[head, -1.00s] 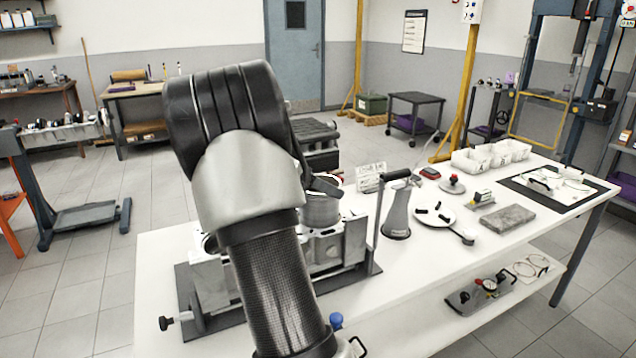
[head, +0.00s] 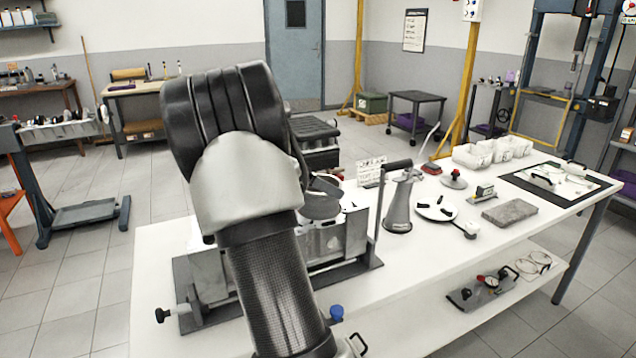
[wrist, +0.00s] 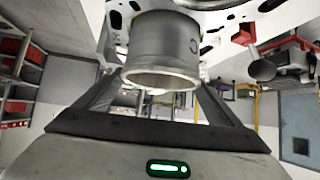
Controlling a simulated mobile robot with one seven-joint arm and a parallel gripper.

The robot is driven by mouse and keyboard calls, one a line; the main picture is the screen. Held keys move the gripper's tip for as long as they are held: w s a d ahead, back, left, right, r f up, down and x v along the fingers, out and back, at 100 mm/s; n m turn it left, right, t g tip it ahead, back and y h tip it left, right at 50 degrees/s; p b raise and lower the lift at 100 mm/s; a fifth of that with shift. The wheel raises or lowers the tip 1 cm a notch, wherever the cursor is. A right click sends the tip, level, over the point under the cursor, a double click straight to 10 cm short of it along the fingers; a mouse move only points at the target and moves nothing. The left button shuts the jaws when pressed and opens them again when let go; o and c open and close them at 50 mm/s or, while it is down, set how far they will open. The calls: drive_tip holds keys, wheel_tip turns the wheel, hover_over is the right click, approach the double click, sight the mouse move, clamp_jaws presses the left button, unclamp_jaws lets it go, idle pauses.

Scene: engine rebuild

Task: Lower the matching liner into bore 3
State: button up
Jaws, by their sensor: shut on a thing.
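My gripper (wrist: 158,62) is shut on a grey metal cylinder liner (wrist: 160,50), with a finger on each side. The liner's open rim faces the wrist camera, and a dark mark, too unclear to read, shows on its side. Its far end meets or overlaps the deck of the engine block (wrist: 235,14); I cannot tell how deep it sits in a bore. In the head view the liner (head: 320,208) shows as a grey piece beside my arm, over the block (head: 330,241). My arm hides most of the block and its bores, so bore 3 cannot be picked out.
The block stands in a dark fixture on the white bench (head: 420,270). Right of it are an upright post, a grey cone-shaped tool (head: 398,212), a white dish (head: 437,208), a grey slab (head: 510,212) and white bins (head: 480,155). The bench's front right is clear.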

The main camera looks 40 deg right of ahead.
drive_tip(key=shift+s+d+f+b, duration=0.1)
drive_tip(key=shift+s+f+b, duration=0.05)
drive_tip(key=shift+f+b, duration=1.2)
drive_tip(key=o, duration=1.2)
drive_tip(key=shift+r, duration=0.25)
drive_tip(key=p+v, duration=0.2)
drive_tip(key=v, duration=1.5)
drive_tip(key=shift+r, duration=0.15)
